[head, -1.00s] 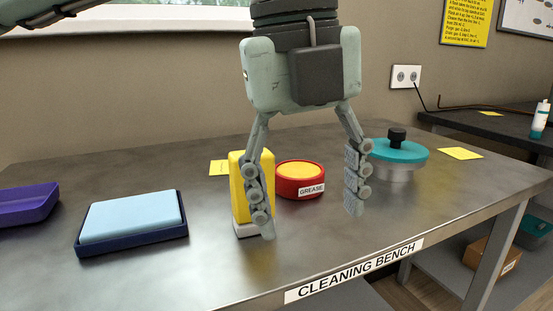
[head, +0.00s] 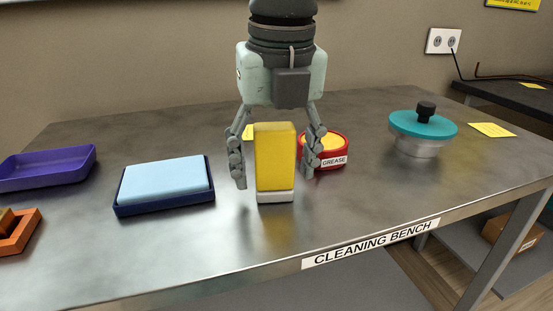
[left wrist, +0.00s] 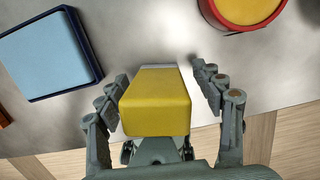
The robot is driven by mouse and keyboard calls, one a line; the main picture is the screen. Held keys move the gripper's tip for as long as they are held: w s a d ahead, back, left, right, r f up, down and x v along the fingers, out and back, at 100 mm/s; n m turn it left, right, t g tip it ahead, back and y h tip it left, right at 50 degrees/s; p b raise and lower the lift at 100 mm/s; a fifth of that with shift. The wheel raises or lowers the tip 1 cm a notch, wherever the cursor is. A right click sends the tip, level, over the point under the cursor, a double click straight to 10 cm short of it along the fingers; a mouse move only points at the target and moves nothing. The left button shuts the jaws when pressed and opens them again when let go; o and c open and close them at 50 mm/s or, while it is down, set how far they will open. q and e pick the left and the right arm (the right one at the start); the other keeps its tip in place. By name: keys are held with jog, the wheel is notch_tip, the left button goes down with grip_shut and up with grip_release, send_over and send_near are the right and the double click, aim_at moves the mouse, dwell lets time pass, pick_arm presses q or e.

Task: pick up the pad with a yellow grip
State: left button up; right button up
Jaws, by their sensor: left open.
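The pad with a yellow grip (head: 275,158) stands upright on the metal bench, its pale pad face down. It also shows in the left wrist view (left wrist: 157,103). My left gripper (head: 280,180) is open and points down. Its fingers are on either side of the yellow grip, with gaps between fingers and grip in the left wrist view (left wrist: 160,90). Nothing is held. The right gripper is not in view.
A red grease tin (head: 325,167) is close behind the right finger. A light-blue pad in a navy tray (head: 165,208) lies left. A purple tray (head: 48,176), an orange box (head: 20,243) and a teal-lidded pot (head: 422,132) stand farther off. The front centre is clear.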

pick_arm(q)
jog(key=shift+f, duration=0.3)
jog(key=shift+c, duration=0.6)
jog(key=c, duration=1.1)
jog(key=shift+o, duration=0.2)
jog(key=shift+r, duration=0.1)
